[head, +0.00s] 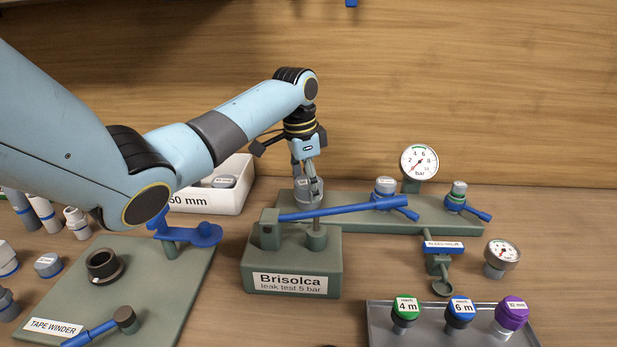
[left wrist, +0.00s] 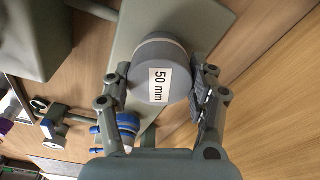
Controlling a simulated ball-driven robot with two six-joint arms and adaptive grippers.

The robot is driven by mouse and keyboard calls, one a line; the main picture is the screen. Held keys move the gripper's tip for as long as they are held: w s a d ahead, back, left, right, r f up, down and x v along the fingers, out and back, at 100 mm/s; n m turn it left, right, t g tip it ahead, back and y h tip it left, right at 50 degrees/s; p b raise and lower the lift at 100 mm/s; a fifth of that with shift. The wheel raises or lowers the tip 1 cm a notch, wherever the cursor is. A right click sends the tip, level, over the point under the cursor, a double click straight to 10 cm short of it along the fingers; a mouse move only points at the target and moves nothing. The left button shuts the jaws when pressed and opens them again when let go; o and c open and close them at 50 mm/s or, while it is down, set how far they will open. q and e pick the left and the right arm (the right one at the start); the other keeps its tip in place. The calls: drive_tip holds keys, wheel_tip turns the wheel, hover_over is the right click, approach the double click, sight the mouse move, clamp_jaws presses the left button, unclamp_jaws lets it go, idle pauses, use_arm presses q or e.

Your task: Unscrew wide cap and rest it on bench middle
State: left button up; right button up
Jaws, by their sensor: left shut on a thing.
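The wide grey cap (head: 308,190) is at the left end of the green manifold plate (head: 353,221), behind the Brisolca test stand. My right gripper is not in view.
The Brisolca stand (head: 291,262) with its long blue lever (head: 340,209) is just in front of the cap. A white bin (head: 217,193) is behind left, a pressure gauge (head: 419,162) at right. A tray of coloured caps (head: 382,328) is front right. Bare bench (head: 355,275) lies right of the stand.

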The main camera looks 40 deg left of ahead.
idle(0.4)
use_arm(q)
drive_tip(key=shift+r+n+p, duration=0.2)
drive_tip(key=shift+n+p, duration=0.6)
drive_tip(key=shift+p, duration=0.3)
drive_tip(key=shift+n+p, duration=1.1)
drive_tip(key=shift+p, duration=0.1)
drive_tip(key=shift+f+n+y+p, duration=0.15)
drive_tip(key=shift+n+y+p, duration=0.15)
drive_tip(key=shift+n+p, duration=0.15)
